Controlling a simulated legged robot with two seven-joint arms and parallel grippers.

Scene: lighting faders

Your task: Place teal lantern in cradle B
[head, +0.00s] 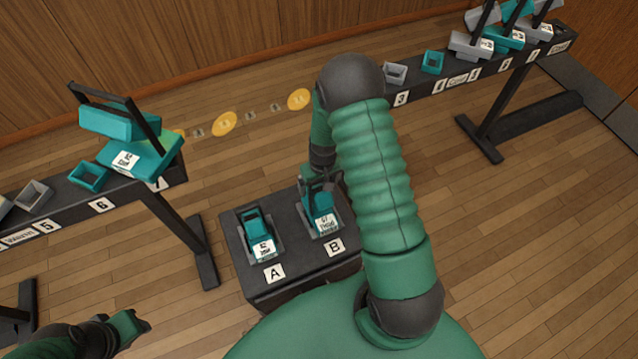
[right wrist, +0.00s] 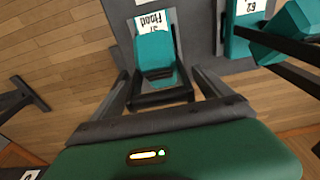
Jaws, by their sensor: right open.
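A teal lantern (head: 322,220) with a white label reading "Flood" sits in cradle B (head: 333,230), on the right side of a dark stand. It also shows in the right wrist view (right wrist: 154,57), with its dark handle nearest the camera. My right gripper (head: 319,182) is open just above this lantern, its fingers apart on either side of the handle. Part of it is hidden by my arm and its own links. A second teal lantern (head: 259,232) sits in cradle A (head: 278,250). My left gripper (head: 132,324) is low at the left, away from the stand; its jaw gap is unclear.
A dark rail (head: 60,222) at the left carries a large teal lamp (head: 140,157) and small open trays. Another rail (head: 425,91) at the upper right holds several grey and teal lamps. Yellow discs (head: 224,123) lie behind the stand. The wooden floor between is clear.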

